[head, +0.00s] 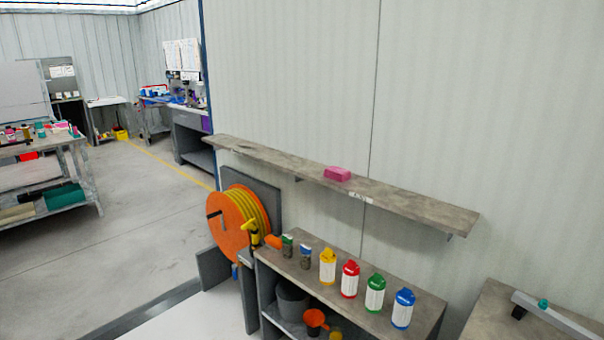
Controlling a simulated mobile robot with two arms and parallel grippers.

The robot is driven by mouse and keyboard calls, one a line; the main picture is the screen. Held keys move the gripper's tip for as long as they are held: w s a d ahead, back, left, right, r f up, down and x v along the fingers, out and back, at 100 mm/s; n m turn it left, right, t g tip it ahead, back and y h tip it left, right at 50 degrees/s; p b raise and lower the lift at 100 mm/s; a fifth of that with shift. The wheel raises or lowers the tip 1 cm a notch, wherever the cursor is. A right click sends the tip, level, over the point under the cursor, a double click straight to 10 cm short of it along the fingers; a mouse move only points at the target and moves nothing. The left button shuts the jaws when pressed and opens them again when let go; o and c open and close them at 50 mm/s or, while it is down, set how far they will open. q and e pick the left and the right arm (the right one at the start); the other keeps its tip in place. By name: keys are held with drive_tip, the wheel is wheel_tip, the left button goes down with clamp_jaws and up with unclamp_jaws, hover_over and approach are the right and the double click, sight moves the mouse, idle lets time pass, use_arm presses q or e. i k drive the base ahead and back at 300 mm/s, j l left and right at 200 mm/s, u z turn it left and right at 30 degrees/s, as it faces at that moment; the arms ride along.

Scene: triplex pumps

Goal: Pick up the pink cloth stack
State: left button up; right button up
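A small pink cloth stack (337,174) lies on a long grey wall shelf (410,203), a little left of the shelf's middle and above a white label on its front edge. Nothing covers the stack. Neither of my grippers shows in the head view.
Below the shelf, a bench (321,267) holds a yellow bottle (327,267), a red one, a green one and a blue one (402,309). An orange hose reel (236,222) stands left of it. Another bench (500,316) is at the right. Open floor (130,215) lies at the left.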

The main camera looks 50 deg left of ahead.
sight(340, 175)
drive_tip(key=u, duration=1.35)
